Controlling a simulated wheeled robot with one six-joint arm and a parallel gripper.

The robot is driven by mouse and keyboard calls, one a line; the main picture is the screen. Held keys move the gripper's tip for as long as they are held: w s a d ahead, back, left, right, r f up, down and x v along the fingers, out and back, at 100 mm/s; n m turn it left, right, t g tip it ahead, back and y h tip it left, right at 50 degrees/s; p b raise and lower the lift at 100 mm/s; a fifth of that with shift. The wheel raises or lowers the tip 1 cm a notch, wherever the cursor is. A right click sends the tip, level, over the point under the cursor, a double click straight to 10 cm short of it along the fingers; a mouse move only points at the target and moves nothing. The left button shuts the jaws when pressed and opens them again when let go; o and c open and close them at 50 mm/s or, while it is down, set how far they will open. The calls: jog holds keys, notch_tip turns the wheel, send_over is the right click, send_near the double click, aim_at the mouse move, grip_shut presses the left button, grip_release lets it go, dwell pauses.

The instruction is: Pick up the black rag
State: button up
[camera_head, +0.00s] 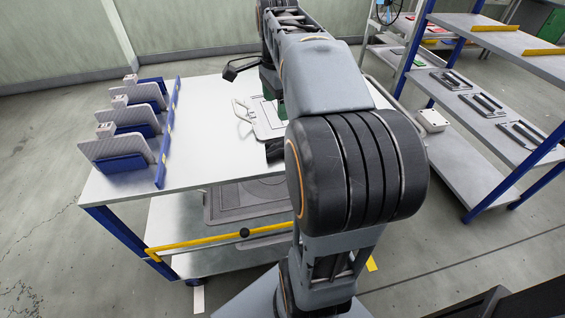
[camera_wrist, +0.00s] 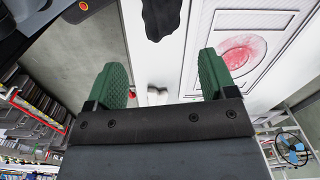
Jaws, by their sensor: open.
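The black rag (camera_wrist: 162,16) shows at the top middle of the wrist view, lying on the white tabletop, cut off by the frame edge. In the head view it is a small dark patch (camera_head: 274,150) near the table's front, partly hidden by my arm. My gripper (camera_wrist: 163,75) has two green fingers spread wide apart with nothing between them. The rag appears beyond the fingertips, apart from them. In the head view my arm covers most of the gripper, and only a bit of green shows.
A white plate (camera_head: 266,125) lies beside the rag; the wrist view shows a red round stain (camera_wrist: 238,52) on it. Blue holders with grey panels (camera_head: 115,150) line the table's left. A shelf rack (camera_head: 480,110) stands right. The tabletop (camera_head: 205,115) between is clear.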

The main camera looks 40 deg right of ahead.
jog(key=d+m, duration=0.1)
jog(key=m+b, duration=0.1)
jog(key=b, duration=0.3)
send_over(275, 151)
jog(key=w+d, duration=0.1)
jog(key=d, duration=0.3)
notch_tip(275, 151, down, 9)
jog(key=shift+r, duration=0.15)
jog(key=shift+a+f+b, duration=0.2)
jog(key=shift+f+b, duration=1)
jog(key=shift+f, duration=1.75)
jog(key=c, duration=0.6)
